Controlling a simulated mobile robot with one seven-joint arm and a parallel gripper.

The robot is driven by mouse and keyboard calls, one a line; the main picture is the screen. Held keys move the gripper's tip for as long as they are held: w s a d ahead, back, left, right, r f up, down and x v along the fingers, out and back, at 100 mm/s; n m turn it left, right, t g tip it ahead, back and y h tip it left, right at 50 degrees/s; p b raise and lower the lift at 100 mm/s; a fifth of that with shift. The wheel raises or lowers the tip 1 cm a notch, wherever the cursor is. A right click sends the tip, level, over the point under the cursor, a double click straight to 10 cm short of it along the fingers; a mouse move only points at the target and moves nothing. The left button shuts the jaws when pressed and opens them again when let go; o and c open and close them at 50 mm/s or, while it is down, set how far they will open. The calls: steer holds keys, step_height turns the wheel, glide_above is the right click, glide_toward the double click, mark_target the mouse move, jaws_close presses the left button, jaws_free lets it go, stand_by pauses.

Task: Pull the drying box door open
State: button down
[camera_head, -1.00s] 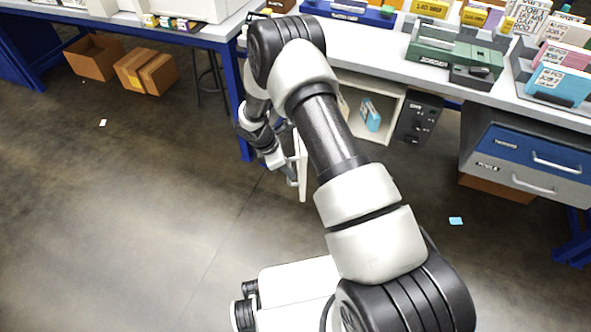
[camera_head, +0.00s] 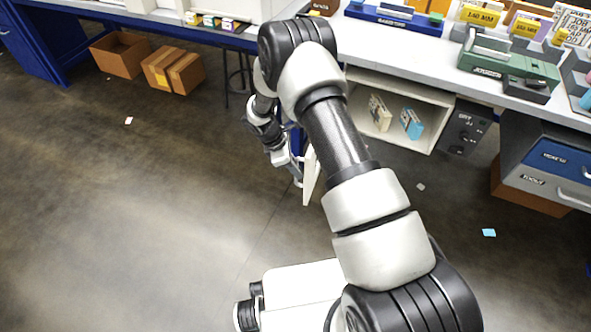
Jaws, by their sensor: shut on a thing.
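The drying box (camera_head: 429,92) is a cream-white cabinet under the bench, with its front open to view. Its black control panel (camera_head: 464,127) is at its right side. Inside stand a cream packet (camera_head: 379,112) and a light blue packet (camera_head: 411,123). The white door (camera_head: 311,176) stands swung out from the box, seen nearly edge-on left of my arm. My gripper (camera_head: 297,178) is at the door's outer side and is shut on the door handle, which is mostly hidden. My arm covers the box's left side and the hinge area.
The bench top (camera_head: 420,47) above carries a green device (camera_head: 508,66) and a blue tray (camera_head: 393,17). A drawer unit (camera_head: 550,160) is at the right. Cardboard boxes (camera_head: 173,69) lie at the upper left. The floor in front is mostly clear, with small paper scraps.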

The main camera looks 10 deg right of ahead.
steer(key=shift+w+a, duration=0.2)
steer(key=shift+w, duration=0.05)
stand_by(0.3)
steer(key=c, duration=1.8)
jaws_free()
steer(key=p+v, duration=0.3)
steer(key=v, duration=1.4)
steer(key=shift+r+p, duration=0.3)
steer(key=shift+p, duration=0.1)
